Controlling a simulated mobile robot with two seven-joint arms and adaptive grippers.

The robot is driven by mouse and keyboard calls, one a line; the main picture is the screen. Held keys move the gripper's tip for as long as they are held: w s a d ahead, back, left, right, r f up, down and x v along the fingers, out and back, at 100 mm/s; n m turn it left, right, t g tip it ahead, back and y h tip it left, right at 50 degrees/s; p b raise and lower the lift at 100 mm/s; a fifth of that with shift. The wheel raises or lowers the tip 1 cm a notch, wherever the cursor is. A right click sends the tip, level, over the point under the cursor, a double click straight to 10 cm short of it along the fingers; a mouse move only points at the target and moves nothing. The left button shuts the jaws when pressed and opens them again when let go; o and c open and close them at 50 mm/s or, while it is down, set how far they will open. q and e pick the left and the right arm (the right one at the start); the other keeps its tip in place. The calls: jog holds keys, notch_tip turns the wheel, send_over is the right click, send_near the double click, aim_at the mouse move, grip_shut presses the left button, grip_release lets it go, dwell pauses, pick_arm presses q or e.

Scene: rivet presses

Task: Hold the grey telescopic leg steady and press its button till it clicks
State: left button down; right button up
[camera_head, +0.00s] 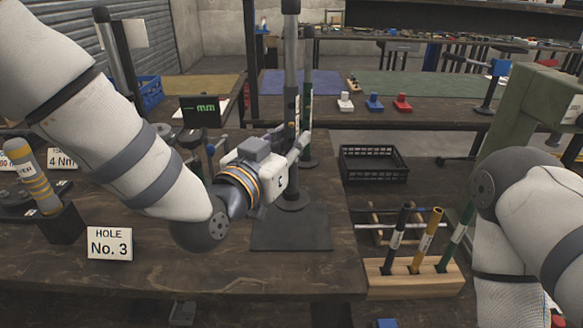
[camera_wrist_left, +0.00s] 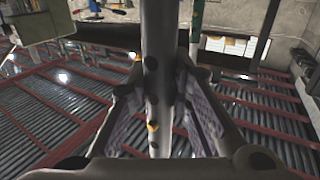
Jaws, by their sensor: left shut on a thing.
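The grey telescopic leg (camera_head: 291,55) stands upright on a round dark base at the middle of the bench. My left gripper (camera_head: 297,150) reaches it from the left and is shut on it partway up. In the left wrist view the grey leg (camera_wrist_left: 160,85) runs upright between the two fingers of my left gripper (camera_wrist_left: 160,65). Dark round spots and a small yellow spot (camera_wrist_left: 153,126) show on its tube; I cannot tell which is the button. My right arm is at the right edge; its gripper is out of view.
A green-banded leg (camera_head: 307,85) stands close behind the grey one. A dark mat (camera_head: 290,238) lies in front. A wooden rack (camera_head: 415,283) with black, yellow and green tubes stands to the right. A black crate (camera_head: 373,163) is behind it. A "HOLE No. 3" sign (camera_head: 109,244) stands left.

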aim_at(291, 170)
pick_arm(q)
notch_tip(291, 170, up, 2)
jog(key=shift+r, duration=0.15)
jog(key=shift+f, duration=4.25)
pick_arm(e)
grip_shut()
jog(key=shift+w, duration=0.1)
